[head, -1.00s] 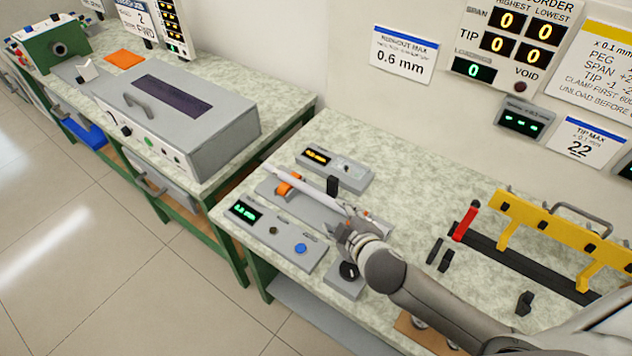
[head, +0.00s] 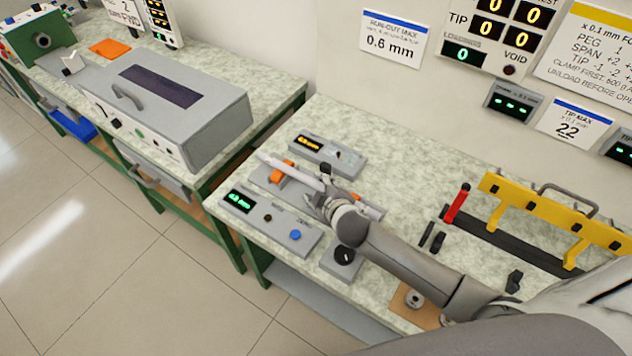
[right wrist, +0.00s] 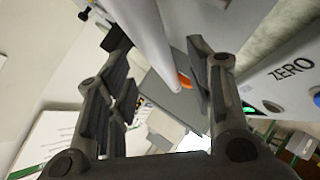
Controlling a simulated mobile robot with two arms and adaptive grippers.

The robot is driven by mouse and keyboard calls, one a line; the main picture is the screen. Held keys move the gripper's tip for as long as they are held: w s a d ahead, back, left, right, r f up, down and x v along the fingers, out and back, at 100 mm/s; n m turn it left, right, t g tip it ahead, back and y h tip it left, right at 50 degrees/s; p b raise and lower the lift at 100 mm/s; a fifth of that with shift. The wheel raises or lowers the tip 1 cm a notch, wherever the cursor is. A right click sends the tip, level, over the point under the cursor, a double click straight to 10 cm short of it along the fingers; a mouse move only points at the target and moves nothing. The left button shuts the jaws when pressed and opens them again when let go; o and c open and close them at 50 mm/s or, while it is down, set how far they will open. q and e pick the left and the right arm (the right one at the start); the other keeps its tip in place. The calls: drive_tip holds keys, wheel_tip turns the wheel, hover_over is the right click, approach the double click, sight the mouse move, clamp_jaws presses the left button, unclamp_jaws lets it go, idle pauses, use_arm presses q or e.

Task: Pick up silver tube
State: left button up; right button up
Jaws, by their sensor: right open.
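The silver tube (head: 297,174) is a pale, slim rod. It lies slanted over the grey fixture with an orange support (head: 283,171) on the near table. In the right wrist view the tube (right wrist: 148,32) runs down between the two spread fingers of the open gripper (right wrist: 158,48). I see a gap beside the right finger; contact with the left one I cannot tell. The left gripper is not in view.
A display box (head: 328,155) stands behind the fixture, and a panel with a blue button (head: 270,222) in front. A dark knob box (head: 343,259) sits below my wrist. A yellow rack (head: 546,216) is to the right.

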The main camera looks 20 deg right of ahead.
sight(315, 184)
drive_tip(key=shift+x, duration=1.25)
drive_tip(key=shift+s, duration=0.1)
clamp_jaws()
